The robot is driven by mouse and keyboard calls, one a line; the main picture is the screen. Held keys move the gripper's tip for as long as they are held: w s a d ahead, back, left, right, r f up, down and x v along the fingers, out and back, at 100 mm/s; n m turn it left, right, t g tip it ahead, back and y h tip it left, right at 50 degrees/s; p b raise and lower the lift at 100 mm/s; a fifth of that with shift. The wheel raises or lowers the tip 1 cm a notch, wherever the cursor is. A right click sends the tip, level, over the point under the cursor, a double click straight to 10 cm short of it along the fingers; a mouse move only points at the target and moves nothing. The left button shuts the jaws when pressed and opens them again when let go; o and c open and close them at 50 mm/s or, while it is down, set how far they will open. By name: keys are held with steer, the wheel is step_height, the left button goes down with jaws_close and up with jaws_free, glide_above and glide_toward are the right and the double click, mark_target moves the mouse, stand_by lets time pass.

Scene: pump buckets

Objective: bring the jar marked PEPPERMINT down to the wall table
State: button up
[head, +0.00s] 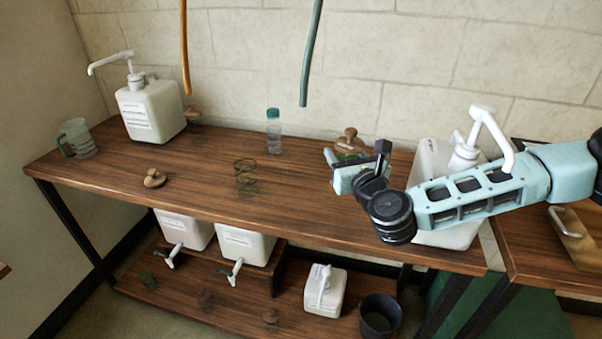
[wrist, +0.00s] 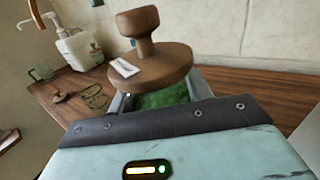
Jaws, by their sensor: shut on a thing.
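My gripper (head: 346,168) is above the right part of the wooden table (head: 215,160) along the wall. It is shut on a jar with a round wooden knobbed lid (head: 349,140). In the wrist view the jar's lid (wrist: 150,65) carries a small white label, too small to read, so I cannot tell if it says PEPPERMINT. Green contents show below the lid, between the fingers. The jar's base is hidden, so I cannot tell whether it touches the tabletop.
A white pump bucket (head: 430,165) stands right of the gripper, partly behind my arm. On the left are another pump bucket (head: 150,108), a glass mug (head: 77,138) and a wooden knob (head: 153,179). A clear bottle (head: 273,131) stands mid-table.

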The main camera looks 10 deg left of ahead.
step_height(320, 180, down, 10)
steer(key=shift+r+p, duration=0.15)
steer(key=shift+p, duration=0.15)
steer(key=o, duration=1.2)
steer(key=shift+s, duration=0.1)
steer(key=b+v, duration=0.1)
steer(key=v, duration=1.1)
steer(key=shift+d, duration=0.1)
